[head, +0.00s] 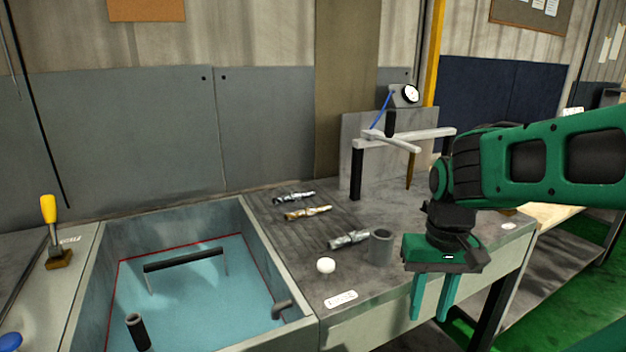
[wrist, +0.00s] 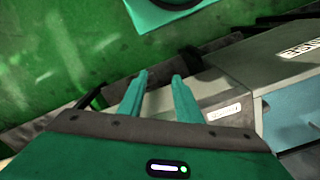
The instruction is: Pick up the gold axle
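The gold axle (head: 308,212) lies on the grey worktop (head: 290,240), on a ridged dark patch, between two silver axles. One silver axle (head: 294,197) is behind it and another silver axle (head: 349,239) is in front and to the right. My gripper (head: 434,310) hangs at the worktop's front right edge, pointing down, well right of the gold axle. Its two green fingers are apart with nothing between them. In the wrist view, the fingers (wrist: 160,88) are also apart and empty, and no axle shows there.
A measuring stand with a dial gauge (head: 410,94) rises at the back right. A blue-floored basin (head: 200,290) is at the left.

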